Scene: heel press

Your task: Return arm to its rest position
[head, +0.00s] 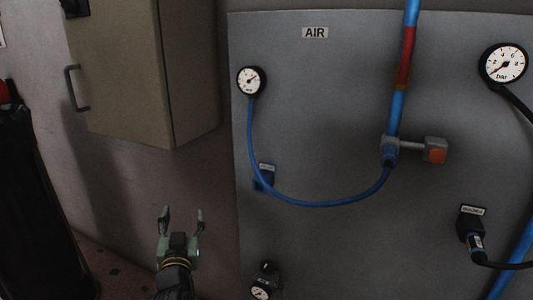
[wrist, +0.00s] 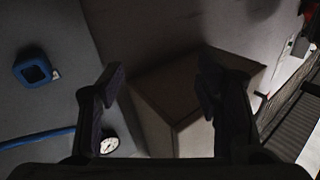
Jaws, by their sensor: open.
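My gripper (head: 181,222) is at the lower left of the head view, with its two fingers pointing up and spread apart. Nothing is between the fingers. It is in front of the wall, below the beige cabinet and left of the grey AIR panel, and touches neither as far as I can see. In the wrist view my gripper (wrist: 160,95) shows as two dark, spread fingers with the cabinet seen between and beyond them.
The beige cabinet (head: 125,70) hangs above. The grey panel (head: 320,110) carries a small gauge (head: 251,81), a blue hose (head: 310,204), a valve with an orange end (head: 435,151), a large gauge (head: 504,64) and a black connector (head: 471,222). A dark object (head: 30,200) stands at far left.

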